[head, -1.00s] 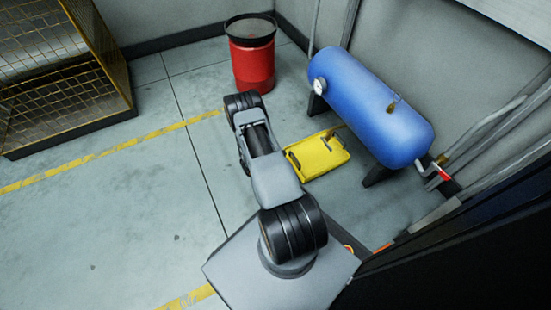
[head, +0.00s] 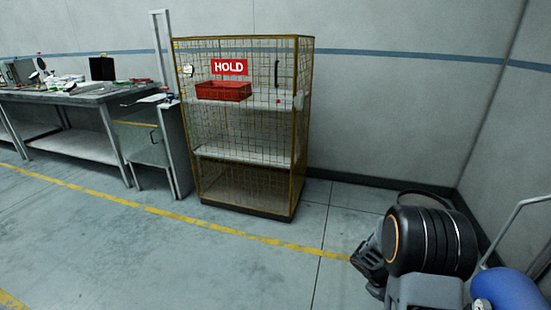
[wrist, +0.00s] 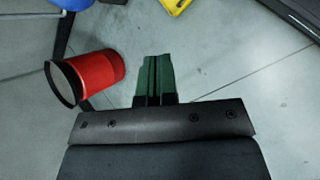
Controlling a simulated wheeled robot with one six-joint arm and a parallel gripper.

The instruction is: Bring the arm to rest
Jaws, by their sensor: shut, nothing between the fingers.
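My gripper (wrist: 153,80) shows in the wrist view. Its two green fingers are together, with nothing between them. It hangs over bare grey floor, to the right of a red bin and apart from it. In the head view my arm is at the lower right, with a dark ringed joint and grey links; the gripper's fingers cannot be made out there.
The red bin (wrist: 101,74) has a dark rim. A yellow wire cage (head: 245,185) with a HOLD sign and a red tray (head: 223,91) stands against the wall. A workbench (head: 75,97) is at left. A blue tank (head: 508,290) is at lower right. The middle floor is clear.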

